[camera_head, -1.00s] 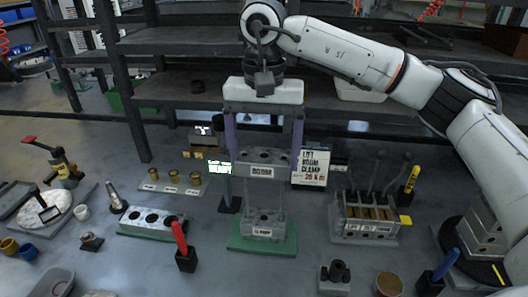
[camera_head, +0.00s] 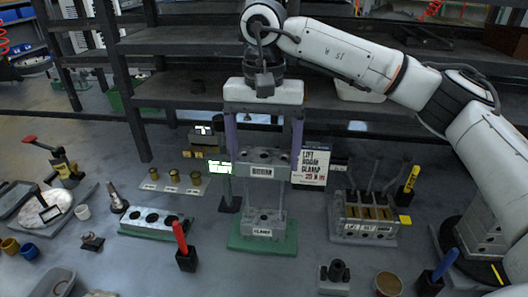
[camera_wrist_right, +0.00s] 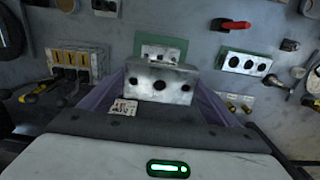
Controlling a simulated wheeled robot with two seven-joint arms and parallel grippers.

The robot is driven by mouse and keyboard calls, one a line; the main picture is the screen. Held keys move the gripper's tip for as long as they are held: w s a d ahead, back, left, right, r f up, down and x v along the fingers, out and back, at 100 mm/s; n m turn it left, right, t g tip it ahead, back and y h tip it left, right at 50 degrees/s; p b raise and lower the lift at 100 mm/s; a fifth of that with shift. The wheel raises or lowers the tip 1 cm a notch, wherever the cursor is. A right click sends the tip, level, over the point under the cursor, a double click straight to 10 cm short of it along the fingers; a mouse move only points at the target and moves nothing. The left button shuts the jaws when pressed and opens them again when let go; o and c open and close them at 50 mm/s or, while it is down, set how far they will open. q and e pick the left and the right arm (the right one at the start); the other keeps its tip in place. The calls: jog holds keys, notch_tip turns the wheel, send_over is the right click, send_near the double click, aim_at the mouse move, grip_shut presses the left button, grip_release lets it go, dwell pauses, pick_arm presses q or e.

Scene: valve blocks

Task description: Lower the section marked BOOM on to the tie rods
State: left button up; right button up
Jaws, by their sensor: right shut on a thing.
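The grey block marked BOOM (camera_head: 263,157) has round holes and is upright and level. My right gripper (camera_head: 264,166) is shut on it, its purple fingers at its left and right ends. Below it a grey block marked CLAMP (camera_head: 262,222) sits on a green base (camera_head: 250,244). Thin upright tie rods (camera_head: 281,197) show between the two blocks; a clear gap separates the blocks. Whether the rod tips are inside the BOOM holes cannot be told. The right wrist view also shows the BOOM block (camera_wrist_right: 160,84) with the green base (camera_wrist_right: 178,45) beyond it. My left gripper is not in view.
A lever valve bank (camera_head: 364,228) stands right, beside a printed sign (camera_head: 311,166). Left are a block with round holes (camera_head: 155,221), brass fittings on a strip (camera_head: 173,177) and a red-handled tool (camera_head: 183,245). A dark shelf rack (camera_head: 190,88) stands behind.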

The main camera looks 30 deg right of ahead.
aim_at(264, 168)
pick_arm(q)
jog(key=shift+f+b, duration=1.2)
jog(key=shift+b, duration=0.05)
pick_arm(e)
jog(key=shift+f, duration=1.8)
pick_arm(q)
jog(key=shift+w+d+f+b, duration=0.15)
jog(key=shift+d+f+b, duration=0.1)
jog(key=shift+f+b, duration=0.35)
pick_arm(e)
jog(key=shift+f, duration=1.15)
pick_arm(q)
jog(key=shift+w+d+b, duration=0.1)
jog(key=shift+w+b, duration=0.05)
jog(key=shift+b, duration=0.3)
pick_arm(e)
jog(key=shift+f, duration=0.5)
pick_arm(q)
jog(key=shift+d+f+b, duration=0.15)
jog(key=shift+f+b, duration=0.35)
jog(key=shift+b, duration=0.15)
pick_arm(e)
jog(key=shift+f, duration=1)
pick_arm(q)
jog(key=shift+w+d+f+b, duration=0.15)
jog(key=shift+b, duration=0.4)
pick_arm(e)
jog(key=shift+f, duration=0.8)
